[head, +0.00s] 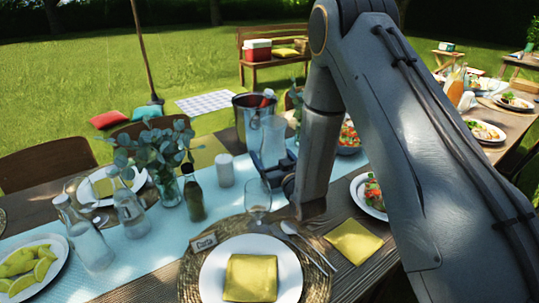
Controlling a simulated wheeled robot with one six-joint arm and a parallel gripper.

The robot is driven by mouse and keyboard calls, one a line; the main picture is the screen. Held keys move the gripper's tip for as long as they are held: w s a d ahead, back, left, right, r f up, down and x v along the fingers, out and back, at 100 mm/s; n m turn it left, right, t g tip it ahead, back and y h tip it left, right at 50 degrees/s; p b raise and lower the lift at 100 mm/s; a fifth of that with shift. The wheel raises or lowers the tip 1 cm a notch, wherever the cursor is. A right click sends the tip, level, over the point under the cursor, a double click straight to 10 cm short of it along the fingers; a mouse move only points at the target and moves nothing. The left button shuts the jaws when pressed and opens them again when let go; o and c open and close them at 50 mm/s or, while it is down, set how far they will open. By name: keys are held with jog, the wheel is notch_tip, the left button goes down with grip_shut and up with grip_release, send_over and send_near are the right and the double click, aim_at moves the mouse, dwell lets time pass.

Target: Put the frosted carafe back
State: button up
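A pale, translucent frosted carafe (272,136) stands upright in the middle of the head view, just right of and in front of the metal bucket. My gripper (270,165) is low over the table at the carafe's lower part, with dark fingers around or beside it. The gripper and wrist hide the carafe's base, so I cannot tell whether it touches the table. I cannot tell whether the fingers are closed on the glass.
A metal bucket (247,112) stands behind the carafe. A wine glass (258,196), a white candle (225,170), a dark green bottle (193,194), a eucalyptus vase (168,187) and stoppered glass bottles (92,246) crowd the blue runner (150,250). A plate (218,286) lies in front.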

jog(key=b+v, duration=0.2)
jog(key=v, duration=1)
jog(key=d+f+g+h, duration=0.1)
jog(key=d+g+h, duration=0.1)
jog(key=d+g, duration=0.1)
jog(key=d+f+m+g+h, duration=0.1)
jog(key=d, duration=0.1)
jog(key=shift+w+d+f+g+h, duration=0.15)
jog(key=shift+w+f+g+h, duration=0.15)
jog(key=shift+w+f+h, duration=0.1)
jog(key=s+d+g+h, duration=0.1)
jog(key=s+d+g, duration=0.1)
jog(key=s+d+m+g+h, duration=0.1)
jog(key=s+d+g, duration=0.1)
jog(key=s, duration=0.1)
jog(key=shift+s+d+f, duration=0.1)
jog(key=shift+s+d, duration=0.2)
jog(key=shift+d, duration=0.1)
jog(key=s+d+r+m+g, duration=0.1)
jog(key=s+g, duration=0.1)
jog(key=s, duration=0.4)
jog(key=s+d+r+g, duration=0.2)
jog(key=s+g, duration=0.1)
jog(key=s, duration=0.4)
jog(key=s+d+r+m+g+h, duration=0.1)
jog(key=s+g, duration=0.2)
jog(key=s, duration=0.3)
jog(key=shift+s+d+r+m, duration=0.2)
jog(key=shift+r+m, duration=0.1)
jog(key=shift+r, duration=0.1)
